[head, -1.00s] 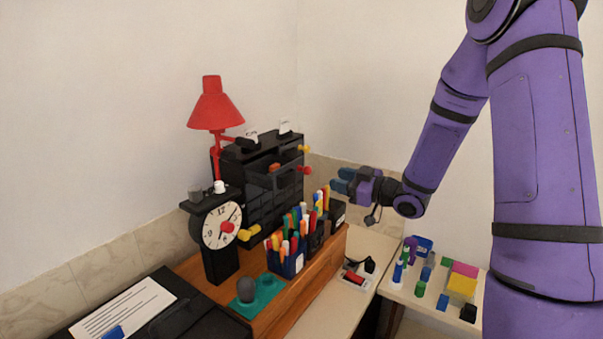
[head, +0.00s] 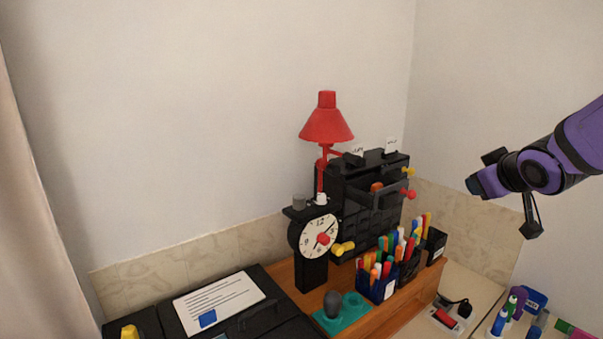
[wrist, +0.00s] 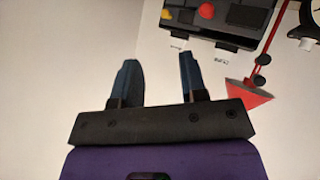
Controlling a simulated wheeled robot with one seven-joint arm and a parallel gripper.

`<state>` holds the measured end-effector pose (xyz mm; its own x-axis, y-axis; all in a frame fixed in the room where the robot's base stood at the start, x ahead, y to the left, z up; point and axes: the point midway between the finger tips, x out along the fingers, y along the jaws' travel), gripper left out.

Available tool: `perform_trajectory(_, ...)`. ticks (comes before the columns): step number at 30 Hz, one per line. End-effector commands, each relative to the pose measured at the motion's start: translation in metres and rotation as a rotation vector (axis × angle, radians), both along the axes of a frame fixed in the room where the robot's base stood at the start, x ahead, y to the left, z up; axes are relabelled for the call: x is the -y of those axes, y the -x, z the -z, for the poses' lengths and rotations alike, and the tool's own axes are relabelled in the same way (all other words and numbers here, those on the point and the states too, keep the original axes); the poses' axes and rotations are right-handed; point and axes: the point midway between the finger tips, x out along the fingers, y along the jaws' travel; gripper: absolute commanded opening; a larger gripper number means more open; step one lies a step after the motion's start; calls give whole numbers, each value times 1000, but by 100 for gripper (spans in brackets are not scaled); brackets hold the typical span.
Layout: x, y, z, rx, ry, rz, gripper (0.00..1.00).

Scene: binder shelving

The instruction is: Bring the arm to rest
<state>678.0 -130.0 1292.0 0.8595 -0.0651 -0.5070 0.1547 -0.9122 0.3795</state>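My purple arm comes in from the right edge of the head view. My gripper (head: 474,186) is in the air to the right of the black drawer unit (head: 350,215), in front of the wall. In the wrist view my gripper (wrist: 160,82) shows two dark blue fingers apart, with only bare wall between them. It holds nothing and touches nothing that I can see.
A red lamp (head: 327,125), a clock (head: 319,238) and pen holders (head: 378,290) stand around the drawer unit on a wooden desk (head: 402,311). A power strip (head: 441,318) lies right of it. Markers (head: 513,303) stand at lower right. The space around my gripper is clear.

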Motion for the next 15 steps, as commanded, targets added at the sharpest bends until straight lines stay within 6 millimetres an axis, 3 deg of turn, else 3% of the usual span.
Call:
perform_trajectory(7, -11, 75, -23, -151, -69, 164, 39)
perform_trajectory(15, -35, 168, -28, -355, -210, 261, 39)
